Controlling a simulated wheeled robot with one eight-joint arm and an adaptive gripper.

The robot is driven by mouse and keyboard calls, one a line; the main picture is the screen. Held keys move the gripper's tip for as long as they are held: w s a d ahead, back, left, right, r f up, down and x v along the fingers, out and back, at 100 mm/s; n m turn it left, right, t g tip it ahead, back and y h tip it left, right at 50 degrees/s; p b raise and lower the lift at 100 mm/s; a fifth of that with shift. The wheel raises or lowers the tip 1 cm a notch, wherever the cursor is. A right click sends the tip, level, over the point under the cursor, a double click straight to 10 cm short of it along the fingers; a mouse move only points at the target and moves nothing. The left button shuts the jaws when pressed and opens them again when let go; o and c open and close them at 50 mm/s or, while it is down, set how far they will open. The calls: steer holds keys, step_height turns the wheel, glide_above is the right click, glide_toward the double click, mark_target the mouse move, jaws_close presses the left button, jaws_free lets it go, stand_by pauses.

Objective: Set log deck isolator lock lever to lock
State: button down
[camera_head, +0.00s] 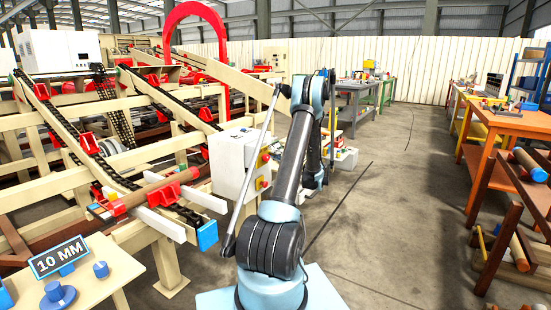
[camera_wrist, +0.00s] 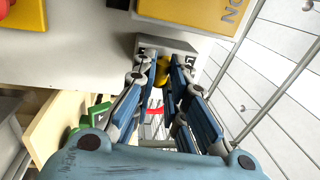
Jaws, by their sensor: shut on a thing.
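In the wrist view, a yellow lever (camera_wrist: 162,66) stands out from a small grey housing (camera_wrist: 168,46) on a pale cabinet face. I take it for the log deck isolator lock lever. My gripper (camera_wrist: 161,76) has its blue-padded fingers closed on both sides of this lever. Dark letters beside the lever on the housing are partly hidden by the fingers, so I cannot tell its exact setting. In the head view, a white control cabinet (camera_head: 230,160) stands left of my arm; my arm hides the gripper and lever there.
A yellow lettered plate (camera_wrist: 190,10) is just beyond the housing. In the head view, the log deck's beams and chains (camera_head: 60,130) fill the left. Orange workbenches (camera_head: 505,125) line the right. The grey floor (camera_head: 400,220) between them is clear.

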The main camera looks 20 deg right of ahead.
steer(key=shift+a+r+g+h, duration=0.1)
steer(key=shift+r+g+h, duration=0.4)
steer(key=shift+g+h, duration=0.45)
steer(key=shift+r+g+h, duration=0.55)
steer(key=shift+g+h, duration=0.15)
steer(key=shift+g, duration=0.5)
steer(key=shift+a+r+g+h, duration=0.1)
steer(key=shift+r+g+h, duration=0.4)
steer(key=shift+g+h, duration=0.45)
steer(key=shift+w, duration=0.1)
steer(key=c, duration=1.6)
jaws_free()
steer(key=shift+d, duration=0.1)
